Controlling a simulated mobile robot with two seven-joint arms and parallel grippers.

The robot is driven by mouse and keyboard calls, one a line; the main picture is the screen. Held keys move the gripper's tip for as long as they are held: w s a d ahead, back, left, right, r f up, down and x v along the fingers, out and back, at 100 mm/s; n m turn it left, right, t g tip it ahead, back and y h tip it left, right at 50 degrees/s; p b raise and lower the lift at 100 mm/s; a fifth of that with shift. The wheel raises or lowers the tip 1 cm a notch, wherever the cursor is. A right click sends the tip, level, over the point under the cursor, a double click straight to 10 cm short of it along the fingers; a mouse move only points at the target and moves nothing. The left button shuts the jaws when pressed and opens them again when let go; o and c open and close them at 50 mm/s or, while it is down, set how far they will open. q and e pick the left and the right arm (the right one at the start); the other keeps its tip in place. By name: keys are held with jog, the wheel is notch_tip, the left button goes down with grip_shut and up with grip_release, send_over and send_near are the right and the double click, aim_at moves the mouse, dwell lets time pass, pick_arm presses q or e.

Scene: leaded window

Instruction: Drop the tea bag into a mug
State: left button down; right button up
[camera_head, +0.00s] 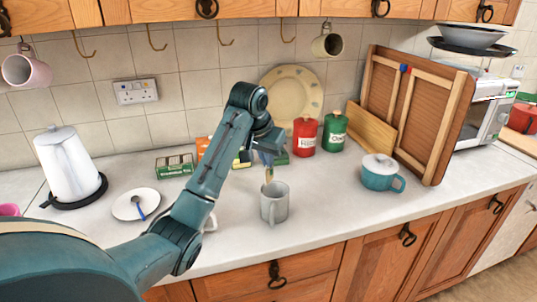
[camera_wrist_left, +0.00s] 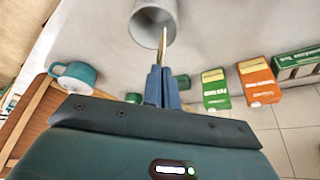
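My left gripper (camera_head: 268,160) is above the grey mug (camera_head: 274,204) on the counter. It is shut on a thin, light brown tea bag (camera_head: 269,175), which hangs down over the mug's mouth. In the left wrist view, the closed blue fingertips (camera_wrist_left: 161,85) pinch the tea bag (camera_wrist_left: 163,42), seen nearly edge-on. Its far end overlaps the opening of the grey mug (camera_wrist_left: 152,20). I cannot tell exactly whether its lower edge is below the rim. My right gripper is in neither view.
A white kettle (camera_head: 68,165) and a saucer (camera_head: 136,204) with a blue spoon are at left. Tea boxes (camera_head: 174,165) and red (camera_head: 304,138) and green (camera_head: 334,132) canisters line the back.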

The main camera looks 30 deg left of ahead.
aim_at(266, 167)
pick_arm(q)
jog(key=shift+f, duration=1.95)
jog(key=c, duration=1.6)
grip_release()
jog(key=v, duration=1.3)
jog(key=shift+r, duration=0.1)
